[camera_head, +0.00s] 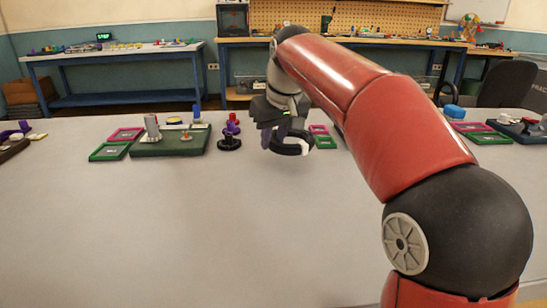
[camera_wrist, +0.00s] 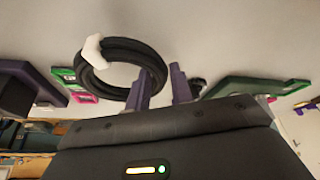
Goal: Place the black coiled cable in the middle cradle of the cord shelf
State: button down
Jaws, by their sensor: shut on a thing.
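The black coiled cable (camera_head: 285,150) hangs in my gripper (camera_head: 282,133) above the grey table. It also shows in the wrist view (camera_wrist: 132,47) as a ring with a white tie. In that view my purple fingers (camera_wrist: 163,75) are at the coil's right side, shut on it, with one finger passing inside the ring. I cannot identify the cord shelf with its middle cradle for sure. A dark purple-grey block (camera_wrist: 18,92) at the left edge of the wrist view may be part of it. In the head view my arm hides that area.
A dark green tray (camera_head: 150,150) with small parts and a black-based purple-and-red piece (camera_head: 230,142) stand left of the gripper. Pink and green frames (camera_head: 326,142) lie just right of it. More trays are at the far right. The table's front is clear.

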aim_at(274, 152)
jog(key=shift+f+b, duration=0.4)
jog(key=shift+f, duration=1.5)
jog(key=shift+f, duration=0.15)
jog(key=c, duration=1.2)
grip_release()
jog(key=shift+c, duration=0.2)
